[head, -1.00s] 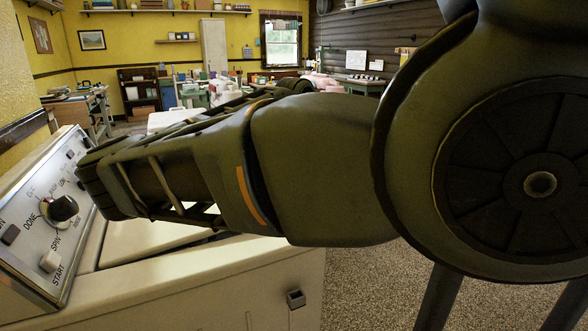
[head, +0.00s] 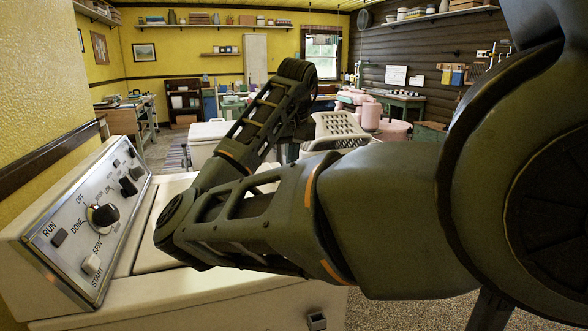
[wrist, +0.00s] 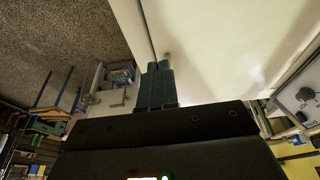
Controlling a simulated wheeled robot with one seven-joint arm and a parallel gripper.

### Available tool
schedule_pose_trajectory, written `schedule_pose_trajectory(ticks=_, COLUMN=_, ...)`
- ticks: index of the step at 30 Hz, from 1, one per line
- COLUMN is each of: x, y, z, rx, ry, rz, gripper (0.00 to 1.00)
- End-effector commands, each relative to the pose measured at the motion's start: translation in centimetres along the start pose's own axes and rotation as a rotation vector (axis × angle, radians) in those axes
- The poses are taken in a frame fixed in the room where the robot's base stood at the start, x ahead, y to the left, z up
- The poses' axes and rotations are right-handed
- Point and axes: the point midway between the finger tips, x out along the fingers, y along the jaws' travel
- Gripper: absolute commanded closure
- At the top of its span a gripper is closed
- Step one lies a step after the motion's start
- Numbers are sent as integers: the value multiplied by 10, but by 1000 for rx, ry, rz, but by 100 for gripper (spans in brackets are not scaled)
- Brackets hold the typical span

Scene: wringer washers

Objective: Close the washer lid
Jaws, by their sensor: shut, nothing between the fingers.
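The white washer (head: 210,300) stands at the lower left in the head view. The visible part of its lid (head: 150,250) looks flat or nearly flat in the top, behind the control panel's front edge. My arm covers much of the lid, so I cannot tell if it is fully down. In the wrist view the pale lid surface (wrist: 215,45) fills the upper right. My gripper (wrist: 160,66) is shut and empty, with its fingertips at or over the lid's left edge. Contact is unclear. In the head view my gripper is hidden behind my arm.
The control panel (head: 95,215) with knobs rises along the washer's left side. A white lattice chair or basket (head: 340,130) and pink machines (head: 370,110) stand beyond my arm. Speckled floor (wrist: 50,45) is open beside the washer.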

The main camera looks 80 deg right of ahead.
Motion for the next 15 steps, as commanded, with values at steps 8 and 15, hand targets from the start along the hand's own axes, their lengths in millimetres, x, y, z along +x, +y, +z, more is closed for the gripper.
schedule_pose_trajectory(ticks=8, x=57, y=2, z=2, rx=-3, ry=-5, rz=4, gripper=100)
schedule_pose_trajectory(ticks=15, x=96, y=1, z=5, rx=-1, ry=-3, rz=0, gripper=100)
